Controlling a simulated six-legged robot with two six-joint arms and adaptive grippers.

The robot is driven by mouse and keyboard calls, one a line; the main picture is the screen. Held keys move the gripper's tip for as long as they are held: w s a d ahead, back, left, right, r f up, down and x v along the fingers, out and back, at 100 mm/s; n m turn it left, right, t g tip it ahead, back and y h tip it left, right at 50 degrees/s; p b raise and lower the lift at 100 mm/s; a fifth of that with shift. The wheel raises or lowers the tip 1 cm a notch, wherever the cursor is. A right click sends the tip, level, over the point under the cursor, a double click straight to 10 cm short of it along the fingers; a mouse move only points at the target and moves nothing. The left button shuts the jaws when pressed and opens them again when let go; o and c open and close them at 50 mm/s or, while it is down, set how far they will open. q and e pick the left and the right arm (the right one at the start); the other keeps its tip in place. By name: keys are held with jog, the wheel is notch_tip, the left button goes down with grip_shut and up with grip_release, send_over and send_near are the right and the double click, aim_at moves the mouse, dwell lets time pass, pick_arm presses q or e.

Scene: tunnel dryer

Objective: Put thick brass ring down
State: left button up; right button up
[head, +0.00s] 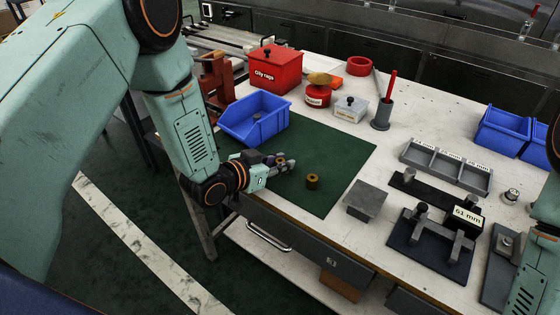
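The thick brass ring (313,181) sits on the dark green mat (335,150), near the mat's front edge. My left gripper (286,163) is low over the mat, just left of the ring, pointing right towards it. A small gap shows between its fingertips and the ring, so it does not hold the ring. The fingers are too small and overlapped to tell how far apart they are. Part of my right arm shows at the right edge, but its gripper is out of view.
A blue bin (254,119) stands behind my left gripper, with a red box (275,68) beyond. A grey block (366,200) lies right of the mat, near a fixture marked 61 mm (433,238) and a grey divided tray (446,168). The mat right of the ring is clear.

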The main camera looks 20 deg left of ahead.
pick_arm(q)
jog(key=o, duration=0.4)
jog(key=v, duration=0.2)
jog(key=p+v, duration=0.1)
jog(key=v, duration=0.1)
jog(key=r+v, duration=0.1)
jog(key=v, duration=0.1)
jog(key=shift+w+a+p, duration=0.2)
jog(key=shift+a+p, duration=0.05)
jog(key=shift+p, duration=0.05)
jog(key=shift+s+a+r, duration=0.2)
jog(key=shift+s+a, duration=0.05)
jog(key=shift+s, duration=0.35)
